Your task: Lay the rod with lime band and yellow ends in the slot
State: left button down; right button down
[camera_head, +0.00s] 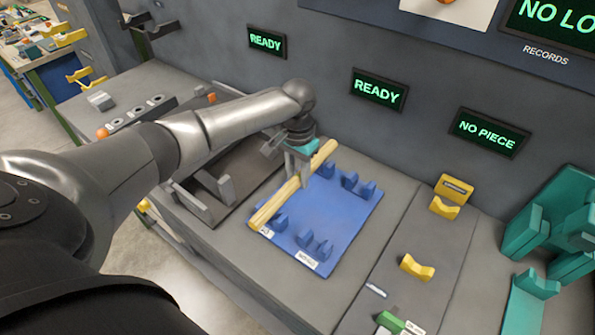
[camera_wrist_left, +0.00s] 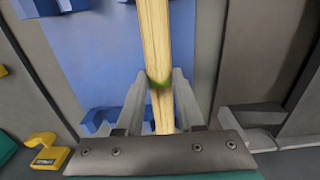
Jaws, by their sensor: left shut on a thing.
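A pale wooden rod (camera_head: 272,207) lies slantwise over the left side of the blue board (camera_head: 340,215). Its near end looks yellowish. The blue board carries several blue notched holders (camera_head: 315,244). I cannot tell whether the rod touches the holders beneath it. My right gripper is not in view.
Left of the board is a dark fixture with grey uprights (camera_head: 217,193). To the right are yellow cradles (camera_head: 416,267), a green block (camera_head: 391,322) and a teal stand (camera_head: 540,235). The wall behind carries lit signs, two reading READY (camera_head: 379,89) and one NO PIECE (camera_head: 487,133).

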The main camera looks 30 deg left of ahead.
pick_arm(q)
jog(key=shift+c, duration=2.2)
grip_release()
notch_tip(320, 180, up, 15)
jog(key=p, duration=0.2)
